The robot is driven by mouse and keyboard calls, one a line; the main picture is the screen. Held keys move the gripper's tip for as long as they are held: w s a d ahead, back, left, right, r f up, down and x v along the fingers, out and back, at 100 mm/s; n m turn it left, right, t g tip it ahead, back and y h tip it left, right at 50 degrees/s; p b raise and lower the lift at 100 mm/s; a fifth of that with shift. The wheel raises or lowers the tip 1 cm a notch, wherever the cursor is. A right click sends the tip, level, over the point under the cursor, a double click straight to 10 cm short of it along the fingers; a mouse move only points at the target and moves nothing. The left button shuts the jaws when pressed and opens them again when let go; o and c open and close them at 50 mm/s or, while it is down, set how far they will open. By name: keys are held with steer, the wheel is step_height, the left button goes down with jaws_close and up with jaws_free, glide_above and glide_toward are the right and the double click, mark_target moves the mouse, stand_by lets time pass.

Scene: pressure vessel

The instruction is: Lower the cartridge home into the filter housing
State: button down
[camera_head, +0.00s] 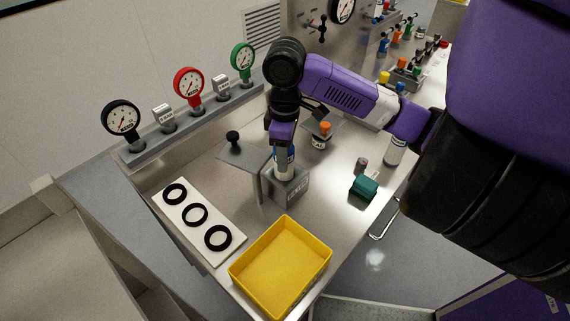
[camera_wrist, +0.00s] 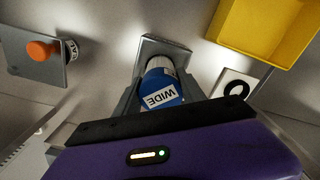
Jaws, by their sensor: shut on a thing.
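The cartridge (camera_head: 283,163) is white with a blue band. In the wrist view the cartridge (camera_wrist: 160,92) shows a label reading WIDE. My gripper (camera_head: 284,150) is shut on the cartridge's upper part, above the grey filter housing (camera_head: 289,187). The cartridge looks upright, and its lower end is at the housing's mouth or inside it. In the wrist view the housing (camera_wrist: 165,47) shows behind the cartridge's white end. How deep the cartridge sits is hidden.
A grey plate with a black knob (camera_head: 233,137) stands close at the housing's left. A white board (camera_head: 225,246) with three black rings and a yellow tray (camera_head: 244,274) lie in front. A lid with an orange knob (camera_head: 325,127) is behind right. A green block (camera_head: 364,187) is right.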

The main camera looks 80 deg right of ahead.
steer(key=shift+f, duration=2.1)
steer(key=shift+f, duration=0.4)
